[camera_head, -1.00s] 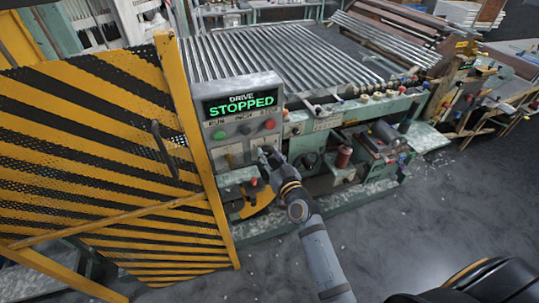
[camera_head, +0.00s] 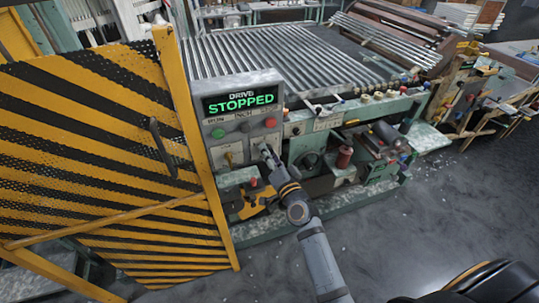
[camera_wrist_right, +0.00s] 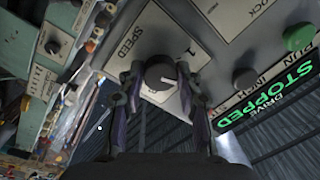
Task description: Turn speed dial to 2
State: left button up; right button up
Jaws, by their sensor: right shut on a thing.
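The speed dial (camera_wrist_right: 160,73) is a dark round knob with a pale pointer mark on a light plate (camera_wrist_right: 138,40) lettered SPEED. In the right wrist view the picture is turned over, and a numeral 1 shows on the plate near the knob. The fingers of my right gripper (camera_wrist_right: 160,80) lie on both sides of the knob and are shut on it. In the head view my right gripper (camera_head: 267,152) is at the lower right of the control panel (camera_head: 222,131) and hides the dial. The numeral 2 cannot be made out. My left gripper is out of view.
The panel has a display (camera_head: 240,101) reading DRIVE STOPPED, a green button (camera_head: 218,133), a dark button (camera_head: 245,127) and a red button (camera_head: 270,123). A yellow and black striped guard (camera_head: 90,150) stands close on the left. Open floor (camera_head: 440,220) lies right.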

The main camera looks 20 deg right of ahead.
jog(key=shift+m, duration=1.7)
jog(key=o, duration=1.2)
jog(key=shift+c, duration=0.2)
jog(key=s, duration=1.2)
jog(key=shift+d+f, duration=0.4)
jog(key=shift+d, duration=0.05)
